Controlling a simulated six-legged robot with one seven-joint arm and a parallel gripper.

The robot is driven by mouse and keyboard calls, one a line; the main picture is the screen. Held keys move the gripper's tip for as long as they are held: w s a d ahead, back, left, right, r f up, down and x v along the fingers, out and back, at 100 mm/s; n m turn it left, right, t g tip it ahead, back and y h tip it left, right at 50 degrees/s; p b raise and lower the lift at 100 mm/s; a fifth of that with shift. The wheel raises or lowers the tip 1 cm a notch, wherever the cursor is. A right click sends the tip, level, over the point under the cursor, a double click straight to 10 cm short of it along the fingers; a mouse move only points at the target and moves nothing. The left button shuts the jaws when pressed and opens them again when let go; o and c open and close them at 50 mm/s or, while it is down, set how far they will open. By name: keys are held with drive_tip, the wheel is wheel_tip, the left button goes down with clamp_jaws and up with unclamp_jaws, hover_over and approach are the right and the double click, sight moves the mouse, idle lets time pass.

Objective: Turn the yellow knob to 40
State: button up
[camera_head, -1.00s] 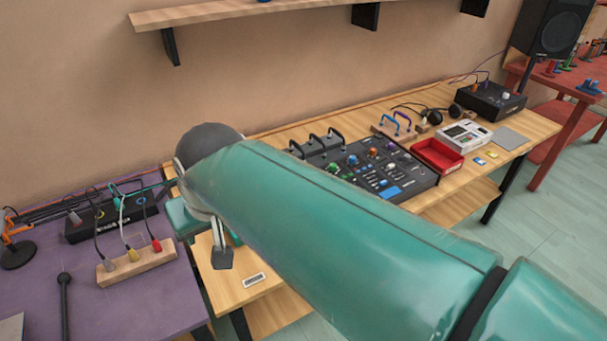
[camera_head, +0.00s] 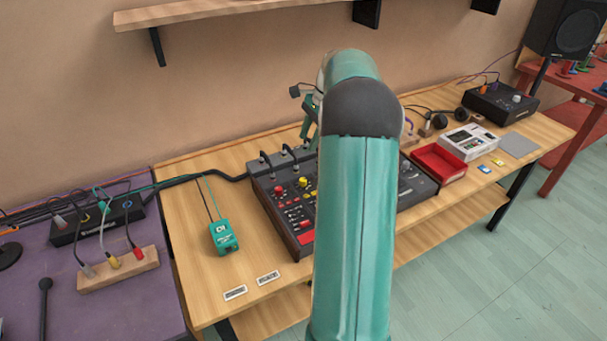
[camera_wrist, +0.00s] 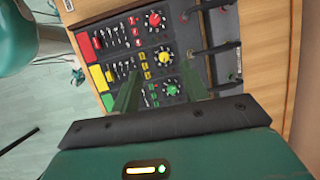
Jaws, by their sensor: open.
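The yellow knob (camera_wrist: 164,57) sits on a black panel in the wrist view, between a red knob (camera_wrist: 155,20) and a green knob (camera_wrist: 170,89). A ring of pale scale marks surrounds it; I cannot read its setting. The head view shows the yellow knob (camera_head: 303,183) on the left black device (camera_head: 273,205); my arm hides the device's right part. My gripper (camera_wrist: 160,67) is open, its two green fingers apart and empty. In the wrist view the yellow knob appears between and just beyond the fingertips; I cannot tell the exact gap.
A red tray (camera_head: 438,164) and a white device (camera_head: 470,141) are to the right. A wall shelf (camera_head: 250,12) hangs above.

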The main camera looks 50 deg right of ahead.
sight(303, 180)
drive_tip(key=s+d+f+m, duration=0.1)
drive_tip(key=d+f+m, duration=0.1)
drive_tip(key=d+f, duration=0.15)
drive_tip(key=shift+y, duration=0.3)
drive_tip(key=x, duration=1.2)
drive_tip(key=shift+w+f, duration=0.1)
drive_tip(key=shift+f, duration=0.25)
clamp_jaws()
